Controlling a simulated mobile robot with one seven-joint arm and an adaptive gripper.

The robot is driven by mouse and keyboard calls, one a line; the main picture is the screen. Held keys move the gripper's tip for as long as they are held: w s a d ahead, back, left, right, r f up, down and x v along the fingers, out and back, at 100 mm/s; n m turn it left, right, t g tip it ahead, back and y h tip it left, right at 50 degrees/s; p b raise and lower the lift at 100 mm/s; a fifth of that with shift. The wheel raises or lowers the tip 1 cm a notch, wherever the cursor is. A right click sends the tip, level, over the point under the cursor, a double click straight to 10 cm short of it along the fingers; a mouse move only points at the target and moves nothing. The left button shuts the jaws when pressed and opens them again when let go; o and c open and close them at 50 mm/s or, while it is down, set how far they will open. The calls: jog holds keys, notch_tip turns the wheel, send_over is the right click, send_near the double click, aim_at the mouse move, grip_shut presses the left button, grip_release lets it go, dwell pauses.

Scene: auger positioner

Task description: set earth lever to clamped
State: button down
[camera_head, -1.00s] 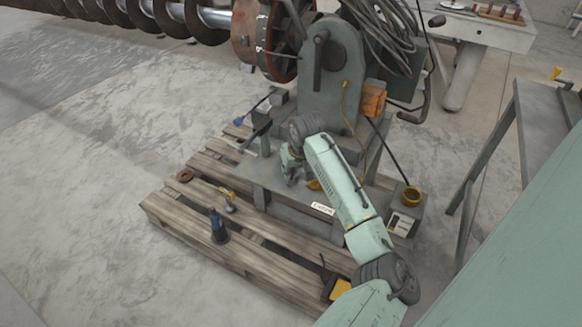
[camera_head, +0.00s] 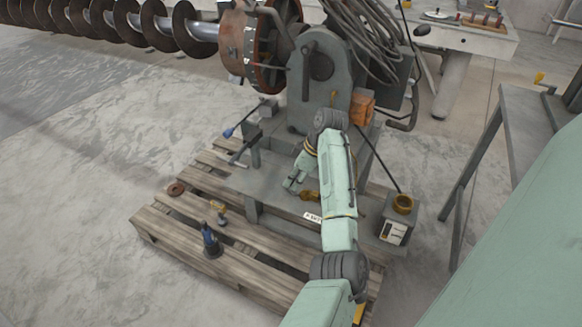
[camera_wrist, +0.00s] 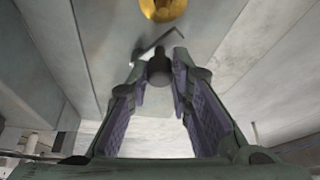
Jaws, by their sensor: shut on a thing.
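The earth lever seems to be the small lever by a gold-coloured hub (camera_head: 309,195) on the grey base plate, beside a small white label (camera_head: 313,217) too small to read surely. In the wrist view its dark round knob (camera_wrist: 158,68) sits between my fingertips, with a thin bent rod beyond it. The gold hub (camera_wrist: 163,8) shows at the top edge there. My gripper (camera_head: 291,186) is low over the plate, left of the hub, and its fingers (camera_wrist: 158,80) are shut on the knob. My wrist and forearm hide part of the plate. I cannot tell the lever's set position.
A blue-ended lever (camera_head: 229,132) and a dark-handled lever (camera_head: 240,155) stand left of my gripper. A blue tool (camera_head: 210,240) and a yellow tool (camera_head: 220,210) rest on the pallet (camera_head: 165,232).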

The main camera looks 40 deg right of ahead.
jog(key=n+b, duration=0.1)
jog(key=n, duration=0.1)
jog(key=d+n+g+y+b, duration=0.1)
jog(key=n+b, duration=0.1)
jog(key=n, duration=0.1)
jog(key=shift+w+d+n+g, duration=0.2)
jog(key=shift+d+n+g, duration=0.1)
jog(key=shift+d, duration=0.1)
jog(key=shift+r, duration=0.1)
jog(key=c, duration=1.5)
grip_release()
jog(key=shift+o, duration=0.2)
jog(key=shift+d, duration=0.1)
jog(key=v, duration=1.2)
jog(key=shift+d, duration=0.15)
